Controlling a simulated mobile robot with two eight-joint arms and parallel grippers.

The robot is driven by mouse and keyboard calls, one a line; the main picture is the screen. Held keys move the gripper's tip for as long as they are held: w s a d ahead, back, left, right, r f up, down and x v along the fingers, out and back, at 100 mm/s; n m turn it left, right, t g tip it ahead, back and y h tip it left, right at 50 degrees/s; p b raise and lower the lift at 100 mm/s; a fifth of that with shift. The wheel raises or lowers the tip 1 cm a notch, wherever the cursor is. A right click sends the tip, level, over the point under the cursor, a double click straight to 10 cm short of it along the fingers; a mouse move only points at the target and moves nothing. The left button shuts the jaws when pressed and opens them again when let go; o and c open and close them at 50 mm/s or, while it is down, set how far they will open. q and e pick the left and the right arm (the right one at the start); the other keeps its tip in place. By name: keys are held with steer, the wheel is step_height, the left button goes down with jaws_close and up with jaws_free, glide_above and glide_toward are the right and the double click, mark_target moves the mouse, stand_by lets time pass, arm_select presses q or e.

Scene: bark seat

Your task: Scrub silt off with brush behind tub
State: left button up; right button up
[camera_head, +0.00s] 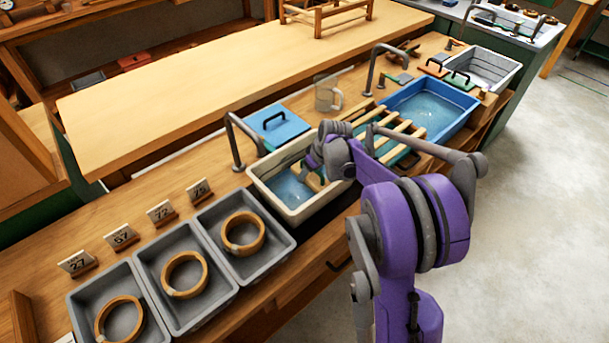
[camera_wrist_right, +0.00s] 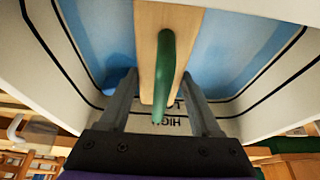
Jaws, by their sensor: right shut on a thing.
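A cream tub (camera_head: 262,190) of blue water stands on the bench, with marking lines and upside-down lettering inside its wall (camera_wrist_right: 262,88). My right gripper (camera_head: 312,183) is down in this tub. In the right wrist view the gripper (camera_wrist_right: 156,82) has a pale wooden piece (camera_wrist_right: 148,35) with a green bar (camera_wrist_right: 164,65) between its fingers and is shut on it. I cannot tell for sure that this is the brush. I cannot make out any silt. My left gripper is out of view.
A blue tub (camera_head: 468,105) with water stands to the right. A tap (camera_head: 233,140), a blue lid (camera_head: 277,125) and a clear jug (camera_head: 327,95) stand behind. Grey trays (camera_head: 196,312) with wooden rings (camera_head: 184,274) and number cards (camera_head: 160,212) are at left. Floor at right is clear.

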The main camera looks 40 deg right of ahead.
steer(key=shift+r, duration=0.15)
steer(key=shift+r+p, duration=1.95)
steer(key=shift+r, duration=0.95)
steer(key=shift+r, duration=0.3)
steer(key=shift+r+p, duration=0.9)
steer(key=shift+r, duration=0.35)
steer(key=shift+a, duration=0.1)
